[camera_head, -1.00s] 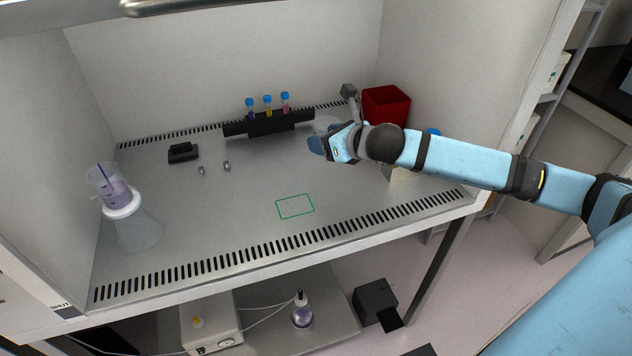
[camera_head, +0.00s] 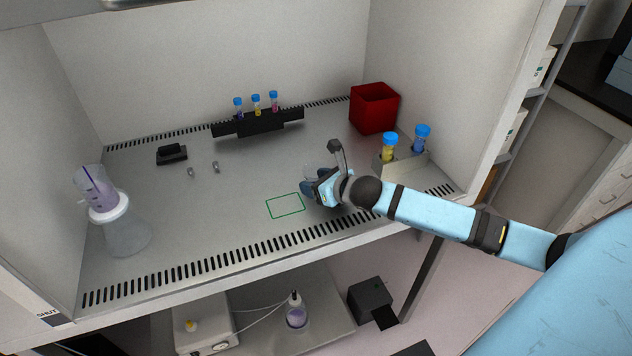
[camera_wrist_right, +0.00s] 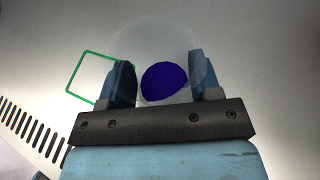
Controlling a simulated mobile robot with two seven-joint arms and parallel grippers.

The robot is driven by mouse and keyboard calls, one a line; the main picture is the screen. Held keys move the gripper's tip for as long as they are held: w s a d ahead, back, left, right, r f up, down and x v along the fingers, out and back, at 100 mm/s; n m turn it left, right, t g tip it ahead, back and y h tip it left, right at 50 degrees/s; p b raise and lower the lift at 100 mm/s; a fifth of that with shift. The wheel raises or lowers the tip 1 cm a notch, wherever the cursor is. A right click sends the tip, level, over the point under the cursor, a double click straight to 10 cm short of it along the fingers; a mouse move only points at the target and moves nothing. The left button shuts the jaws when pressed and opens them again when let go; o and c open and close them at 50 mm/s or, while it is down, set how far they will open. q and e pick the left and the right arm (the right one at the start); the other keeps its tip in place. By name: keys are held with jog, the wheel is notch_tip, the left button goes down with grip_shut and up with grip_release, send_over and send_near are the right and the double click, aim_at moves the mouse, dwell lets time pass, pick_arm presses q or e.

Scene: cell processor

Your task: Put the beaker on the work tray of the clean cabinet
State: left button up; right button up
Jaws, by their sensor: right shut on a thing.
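A clear round beaker (camera_wrist_right: 166,47) with a dark blue patch inside shows between the fingers of my right gripper (camera_wrist_right: 162,82) in the right wrist view. The gripper is shut on it. In the head view my right gripper (camera_head: 314,187) is low over the grey work tray (camera_head: 190,218) of the clean cabinet, just right of the green outlined square (camera_head: 286,205); the beaker is mostly hidden there. I cannot tell whether its base touches the tray. The green square also shows left of the beaker in the wrist view (camera_wrist_right: 83,92). My left gripper is out of view.
Behind stand a black tube rack (camera_head: 258,122) with capped tubes and a red bin (camera_head: 375,107). Two larger blue-capped tubes (camera_head: 389,148) stand in a holder at right. A flask with a funnel (camera_head: 124,230) stands at left. The tray's middle is clear.

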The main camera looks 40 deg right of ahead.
jog(key=shift+f, duration=0.1)
jog(key=o, duration=1.3)
jog(key=v, duration=1.2)
